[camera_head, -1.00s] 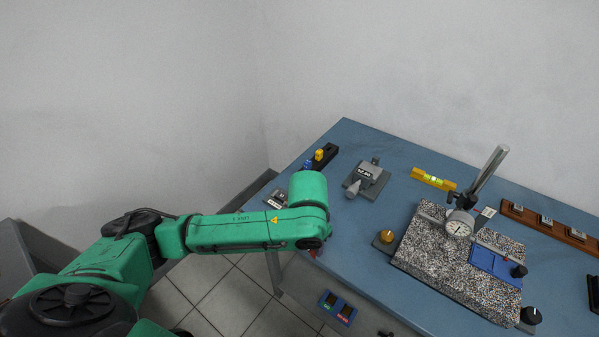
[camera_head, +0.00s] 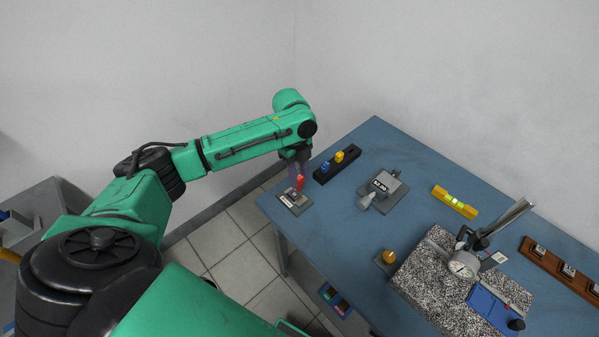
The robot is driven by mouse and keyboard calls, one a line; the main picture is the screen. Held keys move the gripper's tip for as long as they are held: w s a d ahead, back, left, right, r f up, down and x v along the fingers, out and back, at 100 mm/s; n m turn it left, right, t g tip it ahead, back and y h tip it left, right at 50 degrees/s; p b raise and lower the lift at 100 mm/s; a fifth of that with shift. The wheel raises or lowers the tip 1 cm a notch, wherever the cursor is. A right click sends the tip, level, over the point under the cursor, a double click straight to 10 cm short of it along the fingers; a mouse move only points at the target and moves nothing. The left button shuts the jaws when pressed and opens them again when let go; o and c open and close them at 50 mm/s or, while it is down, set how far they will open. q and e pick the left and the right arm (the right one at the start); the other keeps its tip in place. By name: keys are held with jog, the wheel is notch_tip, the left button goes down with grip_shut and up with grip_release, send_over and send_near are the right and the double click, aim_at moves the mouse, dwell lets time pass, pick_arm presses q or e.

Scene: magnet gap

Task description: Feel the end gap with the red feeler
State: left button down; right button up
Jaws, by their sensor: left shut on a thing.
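My left gripper (camera_head: 298,171) is over the table's left corner, its fingers pointing down and partly hidden by the wrist. It is shut on the red feeler (camera_head: 300,183), which hangs below the fingers. The feeler's lower end is at or just above a small grey block device (camera_head: 293,203) with a pale label. I cannot tell whether the feeler touches it or is in a gap. A blue feeler (camera_head: 325,167) and a yellow feeler (camera_head: 339,157) stand in a black rack (camera_head: 349,154) just right of the gripper. My right gripper is not in view.
A grey labelled fixture (camera_head: 384,186) stands right of the rack. A yellow level (camera_head: 454,201), a brass-knobbed piece (camera_head: 389,257) and a granite plate (camera_head: 428,282) with a dial gauge (camera_head: 463,265) are farther right. The blue table (camera_head: 335,227) is clear in front of the fixture.

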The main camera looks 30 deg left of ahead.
pick_arm(q)
jog(key=shift+w+a+p, duration=0.1)
jog(key=shift+w+p, duration=0.2)
jog(key=shift+p, duration=0.15)
jog(key=shift+f, duration=0.4)
jog(key=shift+s+f+b, duration=0.1)
jog(key=shift+f+b, duration=0.4)
jog(key=shift+f, duration=0.05)
jog(key=shift+f+b, duration=0.6)
jog(key=shift+f, duration=0.9)
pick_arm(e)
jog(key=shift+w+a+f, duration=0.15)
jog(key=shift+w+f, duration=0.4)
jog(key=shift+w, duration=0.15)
pick_arm(q)
jog(key=shift+f, duration=0.2)
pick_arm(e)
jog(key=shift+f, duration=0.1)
pick_arm(q)
jog(key=shift+r, duration=0.1)
notch_tip(320, 180, up, 5)
jog(key=p, duration=0.5)
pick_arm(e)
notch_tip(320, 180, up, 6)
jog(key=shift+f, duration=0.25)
